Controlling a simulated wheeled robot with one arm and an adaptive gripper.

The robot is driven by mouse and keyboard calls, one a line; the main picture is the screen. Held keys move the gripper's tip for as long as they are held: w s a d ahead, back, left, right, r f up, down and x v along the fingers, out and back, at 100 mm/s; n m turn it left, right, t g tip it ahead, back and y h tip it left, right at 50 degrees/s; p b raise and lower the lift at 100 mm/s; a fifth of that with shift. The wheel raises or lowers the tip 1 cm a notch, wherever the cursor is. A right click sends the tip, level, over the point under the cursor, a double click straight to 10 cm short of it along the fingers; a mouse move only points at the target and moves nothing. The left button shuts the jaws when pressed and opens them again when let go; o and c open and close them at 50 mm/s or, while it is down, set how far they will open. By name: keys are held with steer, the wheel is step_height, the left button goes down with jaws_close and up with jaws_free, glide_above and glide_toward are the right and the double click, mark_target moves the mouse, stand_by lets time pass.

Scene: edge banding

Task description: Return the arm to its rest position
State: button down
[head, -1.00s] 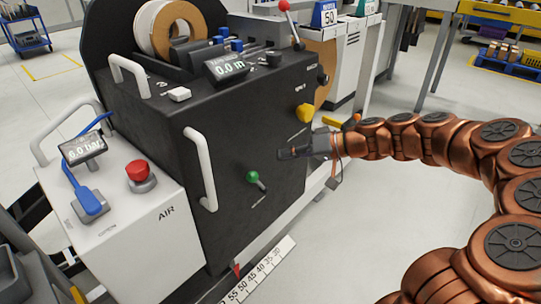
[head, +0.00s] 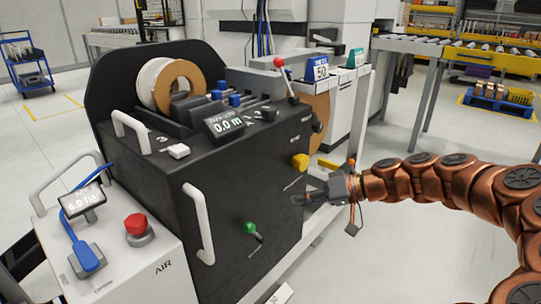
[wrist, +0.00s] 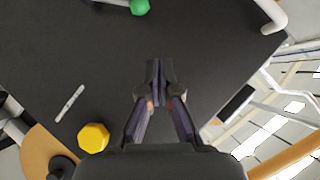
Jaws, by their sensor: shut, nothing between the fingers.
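My gripper (head: 305,199) is at the end of my copper-coloured arm, which reaches in from the right of the head view. It is beside the black machine's front panel (head: 225,180), between the yellow knob (head: 300,161) and the green-tipped lever (head: 250,228). In the wrist view my gripper (wrist: 159,70) has its fingers together with nothing between them. The black panel (wrist: 220,60) fills the view behind it, with the yellow knob (wrist: 93,138) at lower left and the green lever tip (wrist: 139,6) at the top. I cannot tell the exact gap to the panel.
A white handle (head: 199,224) sticks out from the panel. A red-tipped lever (head: 280,63) rises at the machine's back corner. The white air unit (head: 140,270) with a red button (head: 136,224) stands at left. Clear floor (head: 400,260) lies below my arm.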

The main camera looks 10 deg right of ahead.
steer(key=s+a+r+n+g+h+p, duration=0.1)
steer(key=s+a+r+g+h+p, duration=0.25)
steer(key=s+r+p, duration=0.6)
steer(key=s+a+r+g+h+p, duration=0.2)
steer(key=s+a+r+p, duration=0.3)
steer(key=s+r+p, duration=0.4)
steer(key=s+d+r+m+h+p, duration=0.2)
steer(key=s+d+r+p, duration=0.3)
steer(key=p, duration=0.5)
steer(key=s+d+r+m+g+h+p, duration=0.1)
steer(key=s+d+r+h+p, duration=0.4)
steer(key=s+r+p, duration=0.5)
steer(key=shift+s+d+m+p, duration=0.25)
steer(key=shift+s+m+p, duration=0.15)
steer(key=shift+m, duration=0.3)
